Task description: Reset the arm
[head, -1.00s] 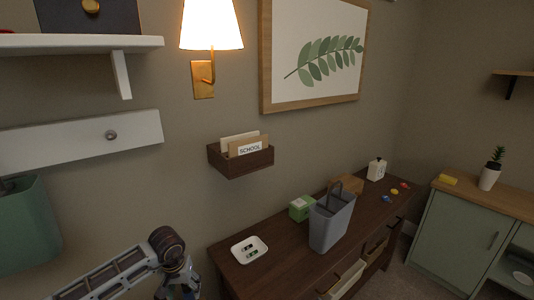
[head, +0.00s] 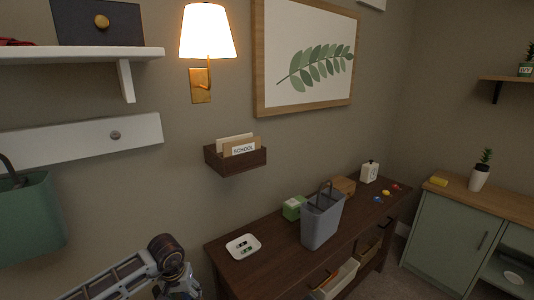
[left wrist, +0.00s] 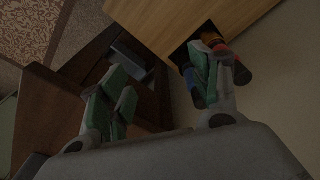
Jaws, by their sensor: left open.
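My left arm (head: 125,275) enters the head view at the bottom left, bent at a dark elbow-like joint (head: 166,250). Its gripper lies below the picture's edge there. In the left wrist view my left gripper (left wrist: 160,88) is open, its two green-padded fingers spread wide with nothing held between them. The right finger overlaps orange, red and blue items (left wrist: 238,72) at a dark opening in a pale wooden surface (left wrist: 185,25); I cannot tell whether it touches them. My right arm and gripper are not in view.
A dark wooden console table (head: 275,268) runs along the wall, bearing a white dish (head: 243,246), a grey caddy (head: 322,220) and a green box (head: 293,208). A wall pocket (head: 235,160) hangs above. A green bin (head: 30,215) hangs left. A green cabinet (head: 455,235) stands right.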

